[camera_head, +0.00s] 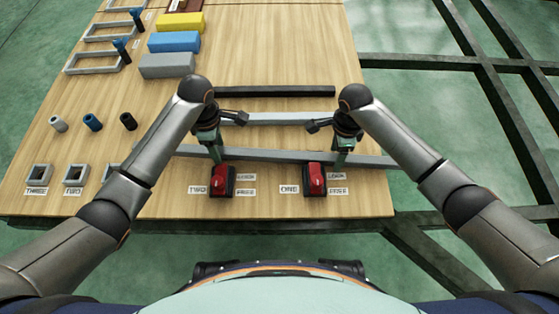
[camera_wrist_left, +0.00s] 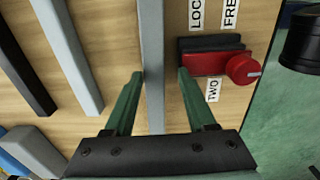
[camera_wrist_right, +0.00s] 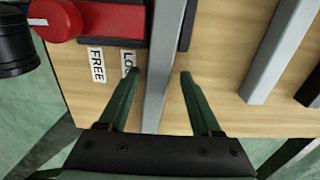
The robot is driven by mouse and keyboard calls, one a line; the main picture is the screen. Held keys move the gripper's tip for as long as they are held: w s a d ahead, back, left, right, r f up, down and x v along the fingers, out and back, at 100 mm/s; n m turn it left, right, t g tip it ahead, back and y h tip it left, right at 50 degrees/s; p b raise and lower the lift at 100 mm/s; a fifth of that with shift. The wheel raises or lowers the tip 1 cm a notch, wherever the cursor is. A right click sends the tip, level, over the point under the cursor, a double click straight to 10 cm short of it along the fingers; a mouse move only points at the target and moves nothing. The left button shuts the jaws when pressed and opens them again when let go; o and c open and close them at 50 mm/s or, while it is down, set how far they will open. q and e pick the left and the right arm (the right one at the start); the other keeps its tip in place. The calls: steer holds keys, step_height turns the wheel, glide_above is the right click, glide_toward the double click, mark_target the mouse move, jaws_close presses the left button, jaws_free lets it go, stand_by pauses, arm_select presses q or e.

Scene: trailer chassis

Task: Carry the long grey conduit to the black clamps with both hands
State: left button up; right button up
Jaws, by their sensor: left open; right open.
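The long grey conduit (camera_head: 268,155) lies across the front of the wooden table, behind two black clamps with red tops, the left one labelled TWO (camera_head: 222,181) and the right one ONE (camera_head: 314,181). My left gripper (camera_head: 215,155) is open over the conduit's left part. In the left wrist view the conduit (camera_wrist_left: 152,55) passes between its fingers (camera_wrist_left: 158,75). My right gripper (camera_head: 339,158) is open over the right part. In the right wrist view the conduit (camera_wrist_right: 166,65) passes between its fingers (camera_wrist_right: 161,75). I cannot tell whether the fingers touch it.
A shorter grey bar (camera_head: 275,119) and a black bar (camera_head: 280,91) lie behind the conduit. Yellow (camera_head: 181,22), blue (camera_head: 174,42) and grey (camera_head: 167,65) blocks stand at the back left. Small cylinders (camera_head: 93,122) and square pieces (camera_head: 76,174) sit at the left. The back right table is clear.

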arm_select(q)
step_height(320, 180, up, 8)
steer(key=shift+w, duration=0.2)
arm_select(e)
step_height(320, 180, up, 12)
stand_by(0.5)
arm_select(q)
steer(key=shift+s, duration=0.1)
arm_select(e)
steer(key=shift+s, duration=0.1)
